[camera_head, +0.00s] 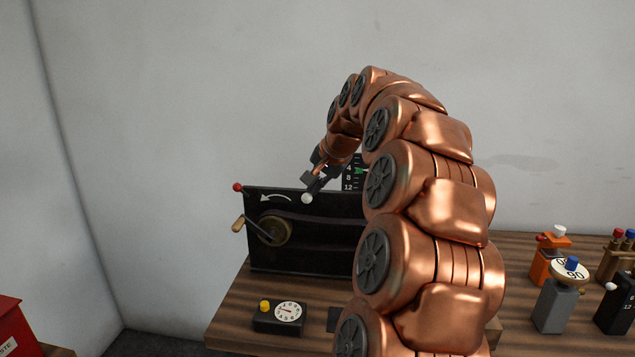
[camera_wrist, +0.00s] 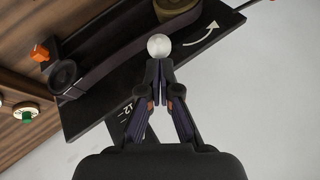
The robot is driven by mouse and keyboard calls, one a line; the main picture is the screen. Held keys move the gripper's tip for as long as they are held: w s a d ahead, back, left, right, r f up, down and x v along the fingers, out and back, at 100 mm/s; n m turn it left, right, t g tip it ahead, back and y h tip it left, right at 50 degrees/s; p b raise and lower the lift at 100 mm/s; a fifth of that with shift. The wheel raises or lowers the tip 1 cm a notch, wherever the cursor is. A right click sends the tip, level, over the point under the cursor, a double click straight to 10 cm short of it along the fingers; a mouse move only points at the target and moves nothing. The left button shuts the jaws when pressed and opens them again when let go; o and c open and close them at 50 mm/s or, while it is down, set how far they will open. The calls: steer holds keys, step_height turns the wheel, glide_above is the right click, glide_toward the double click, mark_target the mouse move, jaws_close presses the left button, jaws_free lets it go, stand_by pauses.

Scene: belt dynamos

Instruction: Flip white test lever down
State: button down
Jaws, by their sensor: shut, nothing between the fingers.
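The white ball knob of the test lever (camera_head: 307,198) shows at the top edge of the black dynamo panel (camera_head: 320,235). In the wrist view the white knob (camera_wrist: 159,45) sits right at the tips of my gripper, and its stem is hidden. My gripper (camera_head: 314,184) is above the panel, pointing down at the knob. In the wrist view my gripper's fingers (camera_wrist: 158,72) are shut together with nothing between them. They look very close to the knob; I cannot tell whether they touch it.
A red ball (camera_head: 238,187) and a hand crank (camera_head: 262,231) are at the panel's left. A small dial box with a yellow knob (camera_head: 265,305) stands in front. Several small devices, including an orange one (camera_head: 551,262), stand at the right. My arm hides the panel's right part.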

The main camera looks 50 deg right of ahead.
steer(key=shift+f, duration=0.1)
steer(key=f+h+b, duration=0.1)
steer(key=b, duration=0.2)
steer(key=a+f+t+b, duration=0.1)
steer(key=b, duration=0.3)
steer(key=shift+s+f+t+h, duration=0.15)
steer(key=shift+s+t+h, duration=0.15)
steer(key=shift+s+h, duration=0.1)
steer(key=shift+r, duration=0.2)
steer(key=s+r, duration=0.7)
steer(key=r, duration=0.4)
steer(key=shift+s+a+r+b, duration=0.35)
steer(key=shift+r+b, duration=0.05)
steer(key=shift+b, duration=0.05)
stand_by(0.5)
